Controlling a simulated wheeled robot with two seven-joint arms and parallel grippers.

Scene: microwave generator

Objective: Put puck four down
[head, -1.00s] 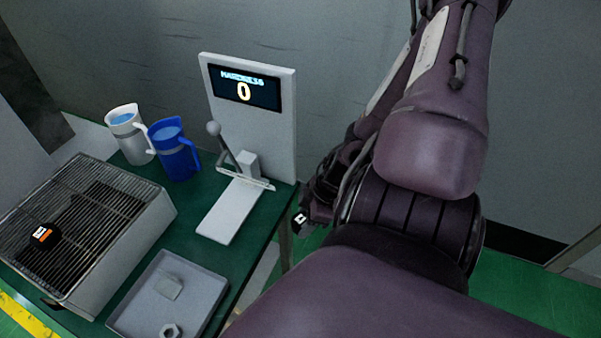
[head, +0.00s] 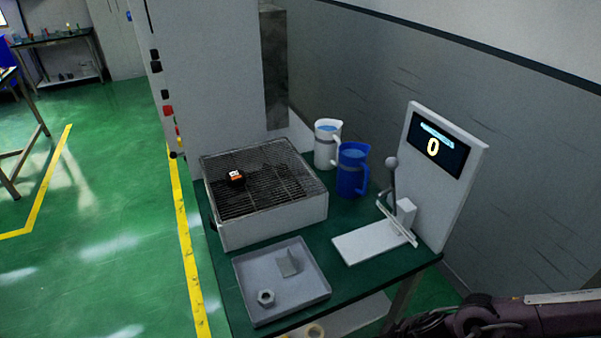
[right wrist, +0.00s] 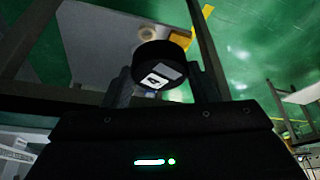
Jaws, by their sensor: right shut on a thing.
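My right gripper (right wrist: 159,78) is shut on a black puck (right wrist: 154,62) with a white label reading 4, seen in the right wrist view. The puck sits between the two fingers, with a pale surface behind part of it. In the head view only part of my right arm shows at the lower right; the held puck cannot be made out there. Another black puck (head: 236,178) with an orange and white label lies on the wire rack (head: 270,228) at the left of the green table (head: 243,301). My left gripper is not in view.
A grey tray (head: 322,290) holds a hex nut (head: 266,297) and a small bracket (head: 288,263). A white hardness tester (head: 465,190) reads 0, with its lever and flat plate (head: 368,243) in front.

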